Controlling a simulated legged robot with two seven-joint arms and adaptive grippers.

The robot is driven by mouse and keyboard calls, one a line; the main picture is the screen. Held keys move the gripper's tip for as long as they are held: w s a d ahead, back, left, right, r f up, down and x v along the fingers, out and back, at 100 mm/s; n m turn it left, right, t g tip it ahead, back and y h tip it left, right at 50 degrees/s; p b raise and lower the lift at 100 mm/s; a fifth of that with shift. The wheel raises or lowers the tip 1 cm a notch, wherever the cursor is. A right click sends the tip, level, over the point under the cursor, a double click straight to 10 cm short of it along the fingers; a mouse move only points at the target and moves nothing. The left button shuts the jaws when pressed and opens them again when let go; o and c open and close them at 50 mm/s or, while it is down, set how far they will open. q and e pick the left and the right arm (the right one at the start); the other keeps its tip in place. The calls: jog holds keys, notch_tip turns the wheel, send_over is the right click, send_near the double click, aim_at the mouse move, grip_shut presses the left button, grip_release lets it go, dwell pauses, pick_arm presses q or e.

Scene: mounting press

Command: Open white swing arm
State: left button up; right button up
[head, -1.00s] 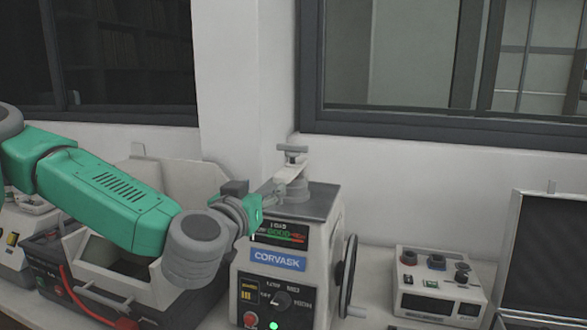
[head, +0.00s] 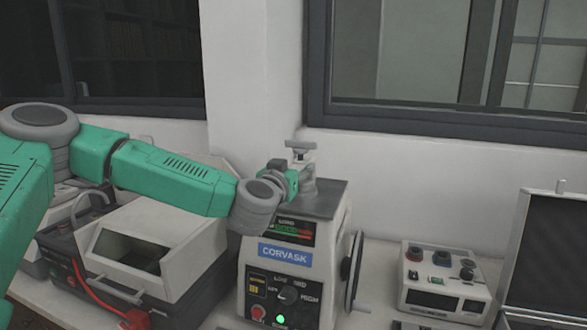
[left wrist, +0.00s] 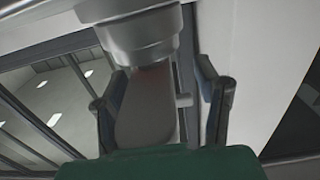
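The press labelled CORVASK (head: 262,290) stands on the bench. Its swing arm (head: 308,166), with a grey T-shaped knob (head: 299,147) on it, sits above the grey top plate. My left gripper (head: 293,178) is at the swing arm and partly hides it. In the left wrist view the swing arm (left wrist: 148,115) lies between the two dark fingers of my left gripper (left wrist: 165,100). The fingers are apart, with a visible gap on the right side. A round metal part (left wrist: 125,35) is above them. My right gripper is not in view.
A beige box-like machine (head: 170,235) with a red cable stands left of the press. A handwheel (head: 353,270) is on the press's right side. A small control box (head: 442,280) and a dark-screened case (head: 550,250) stand further right. A wall and window are behind.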

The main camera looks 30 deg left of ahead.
aim_at(312, 160)
pick_arm(q)
jog(key=shift+d+r, duration=0.1)
jog(key=shift+d, duration=0.25)
jog(key=c, duration=0.9)
jog(key=shift+d, duration=0.25)
grip_shut()
jog(key=shift+w+d+r+n+y, duration=0.15)
jog(key=shift+d+n+y, duration=0.2)
jog(key=shift+y, duration=0.45)
jog(key=shift+w+d+n+g+y+p, duration=0.1)
jog(key=shift+n+g+y+p, duration=0.25)
jog(key=shift+g+y, duration=0.05)
jog(key=d+n+y, duration=0.1)
jog(key=w+d+n+g+y, duration=0.1)
jog(key=shift+y+p, duration=0.3)
jog(key=shift+y, duration=0.1)
jog(key=shift+w+d+n+g+y, duration=0.15)
jog(key=shift+d+n+g+y, duration=0.2)
jog(key=shift+n+g+y, duration=0.25)
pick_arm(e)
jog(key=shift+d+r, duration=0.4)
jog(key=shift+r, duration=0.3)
pick_arm(q)
jog(key=shift+a, duration=0.1)
